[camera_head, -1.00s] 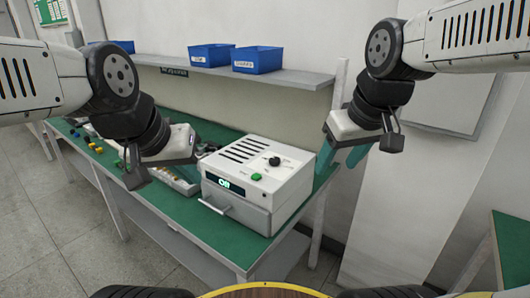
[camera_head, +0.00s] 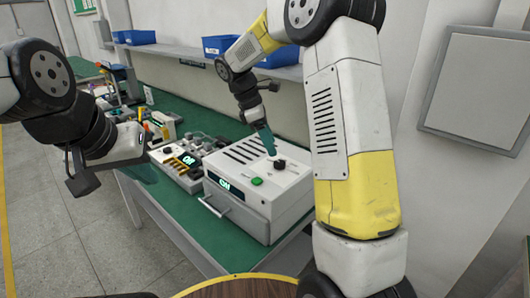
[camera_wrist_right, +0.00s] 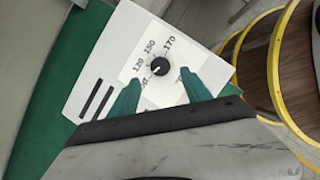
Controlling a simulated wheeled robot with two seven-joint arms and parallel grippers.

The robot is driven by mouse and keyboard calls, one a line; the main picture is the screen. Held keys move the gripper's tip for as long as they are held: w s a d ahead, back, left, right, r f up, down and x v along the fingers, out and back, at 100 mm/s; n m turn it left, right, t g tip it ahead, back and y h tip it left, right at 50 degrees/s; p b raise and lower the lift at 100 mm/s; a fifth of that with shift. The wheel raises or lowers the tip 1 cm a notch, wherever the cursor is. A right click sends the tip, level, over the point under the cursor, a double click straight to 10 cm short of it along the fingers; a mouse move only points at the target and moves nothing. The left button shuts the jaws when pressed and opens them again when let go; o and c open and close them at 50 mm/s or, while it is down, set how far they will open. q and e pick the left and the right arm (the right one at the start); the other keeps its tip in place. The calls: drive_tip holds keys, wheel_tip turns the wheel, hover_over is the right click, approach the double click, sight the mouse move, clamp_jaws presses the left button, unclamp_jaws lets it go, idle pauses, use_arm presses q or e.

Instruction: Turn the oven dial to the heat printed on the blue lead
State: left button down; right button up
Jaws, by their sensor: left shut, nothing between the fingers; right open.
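The oven (camera_head: 262,205) is a white box with a slotted top, a green button and a lit front display that is too small to read surely. Its black dial (camera_head: 279,163) is on the top panel. My left gripper (camera_head: 146,172) is shut and empty, left of the oven. I cannot pick out the blue lead.
A device with its own lit display (camera_head: 188,160) and several small parts stand on the green bench (camera_head: 186,212) left of the oven. Blue bins (camera_head: 218,44) sit on the shelf behind. A wooden round top (camera_head: 240,288) is at the bottom.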

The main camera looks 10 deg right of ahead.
sight(280, 162)
drive_tip(key=x, duration=0.6)
drive_tip(key=shift+d+f, duration=0.15)
drive_tip(key=shift+f, duration=0.05)
clamp_jaws()
drive_tip(key=shift+m, duration=0.3)
drive_tip(key=m+g, duration=0.1)
drive_tip(key=m, duration=0.3)
drive_tip(key=shift+w+m+g+y, duration=0.15)
drive_tip(key=shift+m+g+y, duration=0.15)
drive_tip(key=shift+g+y, duration=0.1)
drive_tip(key=shift+w+d+m+g+y, duration=0.1)
drive_tip(key=shift+m+g+y, duration=0.2)
drive_tip(key=shift+m, duration=0.85)
drive_tip(key=shift+d+m+g+y, duration=0.1)
drive_tip(key=shift+m+g+y, duration=0.2)
drive_tip(key=shift+m, duration=0.85)
